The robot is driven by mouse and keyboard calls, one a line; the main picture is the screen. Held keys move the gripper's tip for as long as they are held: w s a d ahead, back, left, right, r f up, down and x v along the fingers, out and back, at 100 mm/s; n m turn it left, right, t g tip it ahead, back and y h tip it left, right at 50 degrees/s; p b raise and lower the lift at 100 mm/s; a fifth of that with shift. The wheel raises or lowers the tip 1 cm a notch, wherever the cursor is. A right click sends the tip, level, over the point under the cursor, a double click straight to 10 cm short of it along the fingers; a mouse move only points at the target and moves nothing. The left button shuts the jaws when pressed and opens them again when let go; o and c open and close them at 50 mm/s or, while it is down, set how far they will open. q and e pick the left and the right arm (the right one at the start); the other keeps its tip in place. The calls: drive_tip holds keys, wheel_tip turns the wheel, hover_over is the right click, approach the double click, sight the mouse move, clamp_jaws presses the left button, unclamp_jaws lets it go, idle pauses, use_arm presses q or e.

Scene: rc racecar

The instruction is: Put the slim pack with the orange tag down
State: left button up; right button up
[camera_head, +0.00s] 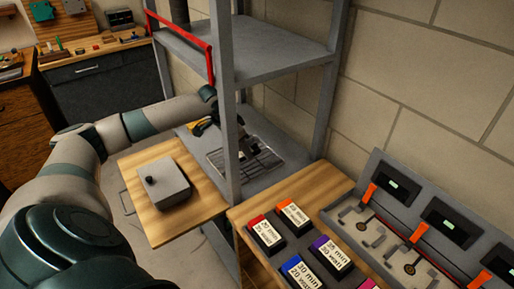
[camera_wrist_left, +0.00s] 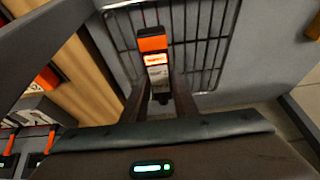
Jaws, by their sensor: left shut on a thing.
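In the left wrist view the slim pack with the orange tag (camera_wrist_left: 154,58) is between the two fingers of my left gripper (camera_wrist_left: 158,95). The gripper is shut on it. Its orange end and pale label face the camera. A wire rack (camera_wrist_left: 205,50) lies behind and below the pack; I cannot tell if they touch. In the head view my left gripper (camera_head: 208,127) reaches into the grey shelf unit, over the rack (camera_head: 262,161), partly behind a post. The pack is not clearly visible there. My right gripper is not in view.
A grey shelf post (camera_head: 224,100) stands close to my left gripper. A wooden board with a grey box (camera_head: 168,184) is left of it. Several labelled packs (camera_head: 297,213) sit on the wooden table at right, beside a grey charger panel (camera_head: 390,222). An upper shelf (camera_head: 265,52) is overhead.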

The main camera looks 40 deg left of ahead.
sight(256, 147)
use_arm(q)
drive_tip(key=w, duration=0.2)
drive_tip(key=w+d+p, duration=0.1)
drive_tip(key=w, duration=0.1)
drive_tip(key=shift+w+d+r, duration=0.15)
drive_tip(key=shift+w+d, duration=0.05)
drive_tip(key=shift+w, duration=0.05)
drive_tip(key=shift+w+d, duration=0.1)
drive_tip(key=shift+w, duration=0.35)
drive_tip(key=shift+f, duration=0.2)
wheel_tip(256, 147, down, 2)
drive_tip(key=shift+s+f+p, duration=0.1)
drive_tip(key=shift+f+p, duration=0.05)
drive_tip(key=shift+p, duration=0.85)
drive_tip(key=shift+f, duration=0.55)
drive_tip(key=shift+f, duration=0.1)
drive_tip(key=o, duration=1.1)
